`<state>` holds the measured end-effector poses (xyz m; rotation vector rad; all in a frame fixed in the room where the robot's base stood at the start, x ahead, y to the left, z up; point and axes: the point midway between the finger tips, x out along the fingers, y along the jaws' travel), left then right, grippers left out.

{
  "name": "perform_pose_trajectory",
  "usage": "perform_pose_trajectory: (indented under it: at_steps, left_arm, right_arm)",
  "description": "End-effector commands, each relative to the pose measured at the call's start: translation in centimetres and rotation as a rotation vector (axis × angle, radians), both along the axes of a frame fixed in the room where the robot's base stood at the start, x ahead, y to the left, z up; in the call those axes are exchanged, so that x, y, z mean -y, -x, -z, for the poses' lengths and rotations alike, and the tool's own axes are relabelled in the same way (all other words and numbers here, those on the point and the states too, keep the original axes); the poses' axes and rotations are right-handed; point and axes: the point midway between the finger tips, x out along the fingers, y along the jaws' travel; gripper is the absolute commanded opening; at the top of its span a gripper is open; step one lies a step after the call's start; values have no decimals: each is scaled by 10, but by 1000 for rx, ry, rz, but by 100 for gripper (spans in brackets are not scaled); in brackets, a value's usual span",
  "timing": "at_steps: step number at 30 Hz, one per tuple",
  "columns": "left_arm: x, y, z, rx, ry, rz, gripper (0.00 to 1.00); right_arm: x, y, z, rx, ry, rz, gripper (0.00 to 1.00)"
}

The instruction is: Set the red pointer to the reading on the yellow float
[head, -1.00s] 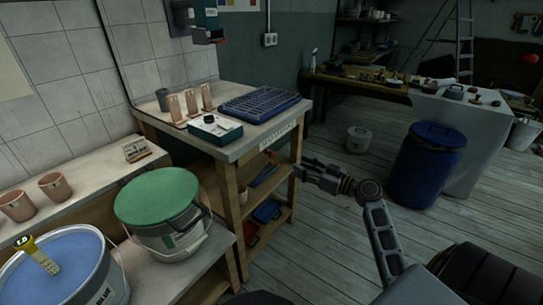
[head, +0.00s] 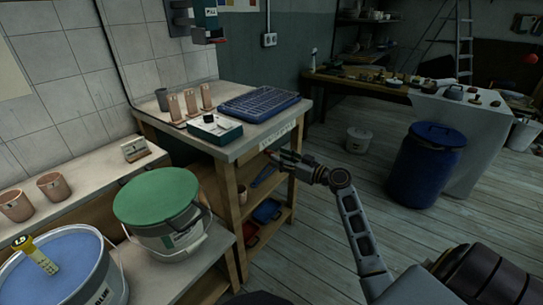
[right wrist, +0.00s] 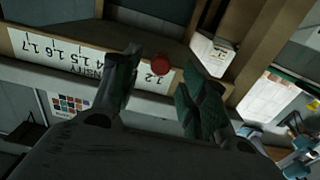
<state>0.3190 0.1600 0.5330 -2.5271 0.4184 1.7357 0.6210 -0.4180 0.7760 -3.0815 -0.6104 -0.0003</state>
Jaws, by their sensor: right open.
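The yellow float (head: 22,243) stands tilted in the blue-filled bucket at lower left. Its label looks like 1.5, but it is too small to be sure. The white density scale (head: 278,136) runs along the workbench's front edge. In the right wrist view the scale (right wrist: 62,58) appears upside down, with 1.7 at left and 1.2 at right. The red pointer (right wrist: 161,64) shows as a round red knob near the 1.2 end. My right gripper (right wrist: 158,76) is open, with its fingers on either side of the knob, and no grip shows. It also shows below the scale in the head view (head: 283,158). My left gripper is out of view.
The workbench (head: 238,150) holds a blue tray (head: 258,106), a teal-and-white box (head: 215,129) and several clay pieces. A green-lidded bucket (head: 156,194) stands in front at left. Open floor (head: 330,215) lies to the right, with a blue barrel (head: 428,165) beyond.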

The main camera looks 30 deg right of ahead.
Motion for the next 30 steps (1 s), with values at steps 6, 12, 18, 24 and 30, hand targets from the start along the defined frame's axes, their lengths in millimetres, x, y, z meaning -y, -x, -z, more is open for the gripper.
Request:
perform_pose_trajectory:
  at_steps: [6,12,18,24,30]
  left_arm:
    - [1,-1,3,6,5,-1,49]
    - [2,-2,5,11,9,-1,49]
    - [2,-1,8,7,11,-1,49]
    - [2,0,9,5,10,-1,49]
    - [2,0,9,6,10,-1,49]
  right_arm:
    - [-9,-20,0,0,-1,-1,44]
    - [-15,-35,0,0,-1,-1,44]
    - [-18,-42,0,-1,0,0,44]
    - [-18,-43,0,-1,0,0,44]
    - [-18,-43,0,-1,0,-1,36]
